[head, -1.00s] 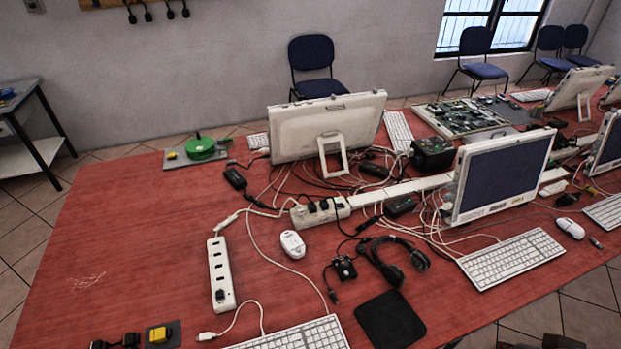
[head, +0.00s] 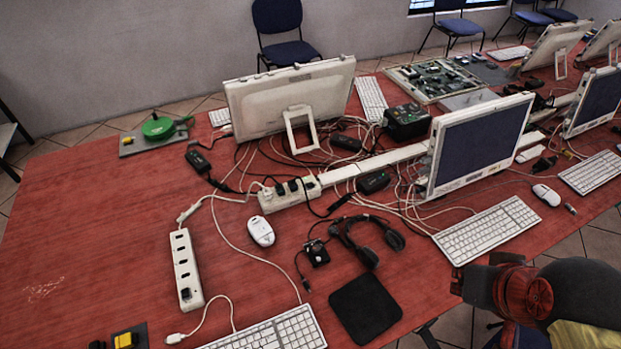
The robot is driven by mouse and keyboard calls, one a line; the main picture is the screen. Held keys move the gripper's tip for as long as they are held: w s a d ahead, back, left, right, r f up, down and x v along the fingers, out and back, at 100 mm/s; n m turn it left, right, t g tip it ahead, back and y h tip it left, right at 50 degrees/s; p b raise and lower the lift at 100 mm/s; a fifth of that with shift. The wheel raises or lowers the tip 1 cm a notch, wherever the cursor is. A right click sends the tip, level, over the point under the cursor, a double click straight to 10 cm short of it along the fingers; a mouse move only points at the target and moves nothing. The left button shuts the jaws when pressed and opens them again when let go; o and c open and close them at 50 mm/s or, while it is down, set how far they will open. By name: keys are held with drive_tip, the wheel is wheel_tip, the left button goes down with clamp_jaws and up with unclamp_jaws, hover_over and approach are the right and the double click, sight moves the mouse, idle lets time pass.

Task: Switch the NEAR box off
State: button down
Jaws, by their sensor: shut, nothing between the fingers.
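A white power strip (head: 186,268) lies lengthwise on the red table, left of centre, with a dark spot at its near end; whether that is a switch or a plug I cannot tell. A second white power strip (head: 289,195) lies farther back with black plugs in it. A small black box with a yellow top (head: 125,340) is at the bottom left edge, partly cut off. A green round device (head: 158,128) stands on a grey plate at the back left. My gripper (head: 468,282) is at the lower right, dark, shut and empty, far right of both strips.
Cables tangle around the monitors (head: 290,100). A white mouse (head: 261,231), a headset (head: 366,240), a black pad (head: 365,307) and a keyboard (head: 270,332) lie between the near strip and my arm. The table's left part (head: 80,220) is mostly bare.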

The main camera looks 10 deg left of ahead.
drive_tip(key=shift+w, duration=0.1)
drive_tip(key=w+d+r+t+h+p, duration=0.1)
drive_tip(key=w+r+t+h+p, duration=0.15)
drive_tip(key=w, duration=1.45)
drive_tip(key=w+a+f+n+t+y+p, duration=0.1)
drive_tip(key=w+a, duration=0.3)
drive_tip(key=w, duration=0.3)
drive_tip(key=w+a+f+n+t+y, duration=0.15)
drive_tip(key=w+a, duration=0.25)
drive_tip(key=w, duration=0.4)
drive_tip(key=w+a+f+n+g+y+p, duration=0.1)
drive_tip(key=w+a+f+n+g+y, duration=0.1)
drive_tip(key=a+f, duration=0.6)
drive_tip(key=w+a+f+n+g+y+p, duration=0.1)
drive_tip(key=a+f+y, duration=0.3)
drive_tip(key=a, duration=1.1)
wheel_tip(320, 180, down, 4)
drive_tip(key=shift+w+r+n+g+y+p, duration=0.1)
drive_tip(key=shift+w+n+g+y+p, duration=0.25)
drive_tip(key=shift+w+n+g, duration=0.3)
drive_tip(key=shift+w, duration=0.1)
